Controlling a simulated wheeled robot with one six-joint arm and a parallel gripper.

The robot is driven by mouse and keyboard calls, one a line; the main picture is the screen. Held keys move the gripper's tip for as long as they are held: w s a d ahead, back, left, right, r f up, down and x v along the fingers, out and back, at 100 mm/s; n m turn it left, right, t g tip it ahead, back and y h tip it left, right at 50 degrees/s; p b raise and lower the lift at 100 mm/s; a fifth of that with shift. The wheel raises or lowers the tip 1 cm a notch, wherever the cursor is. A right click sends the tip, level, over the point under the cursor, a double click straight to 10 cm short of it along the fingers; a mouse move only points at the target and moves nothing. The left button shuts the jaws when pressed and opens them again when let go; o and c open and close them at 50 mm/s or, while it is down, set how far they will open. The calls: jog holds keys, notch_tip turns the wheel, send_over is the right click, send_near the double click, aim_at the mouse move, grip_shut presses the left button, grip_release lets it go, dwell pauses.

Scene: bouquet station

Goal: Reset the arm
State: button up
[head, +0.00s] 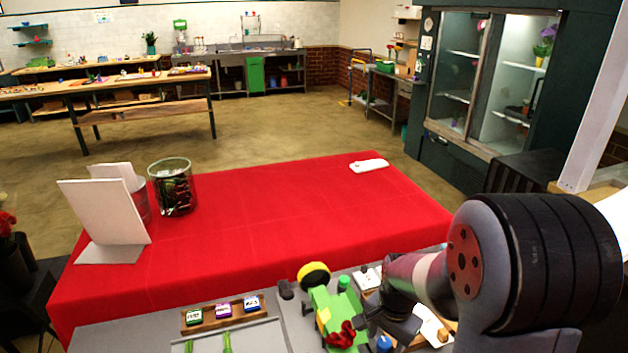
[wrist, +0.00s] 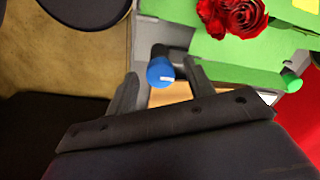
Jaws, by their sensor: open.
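My arm (head: 470,265) reaches in from the right of the head view and bends down toward the front work surface. My gripper (wrist: 160,85) shows in the wrist view with its two dark fingers apart. A blue round knob or cap (wrist: 160,71) shows between and just beyond the fingertips; I cannot tell whether it touches them. The blue cap also shows in the head view (head: 384,343). A green device (head: 335,315) with red roses (head: 343,336) on it stands beside my gripper. The roses also show in the wrist view (wrist: 240,16).
A red-covered table (head: 270,215) lies beyond, with a glass vase (head: 173,188), white cards (head: 105,212) and a white item (head: 369,165). A small wooden tray (head: 222,313) holds several labelled blocks. The red table's middle is clear.

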jog(key=n, duration=0.3)
jog(key=shift+n+p, duration=0.3)
jog(key=shift+n, duration=0.1)
jog(key=n, duration=0.3)
jog(key=shift+n+p, duration=0.4)
jog(key=n+p, duration=0.2)
jog(key=n, duration=0.4)
jog(key=shift+r+n, duration=0.1)
jog(key=shift+n, duration=0.3)
jog(key=shift+w+r, duration=0.1)
jog(key=shift+r, duration=1.05)
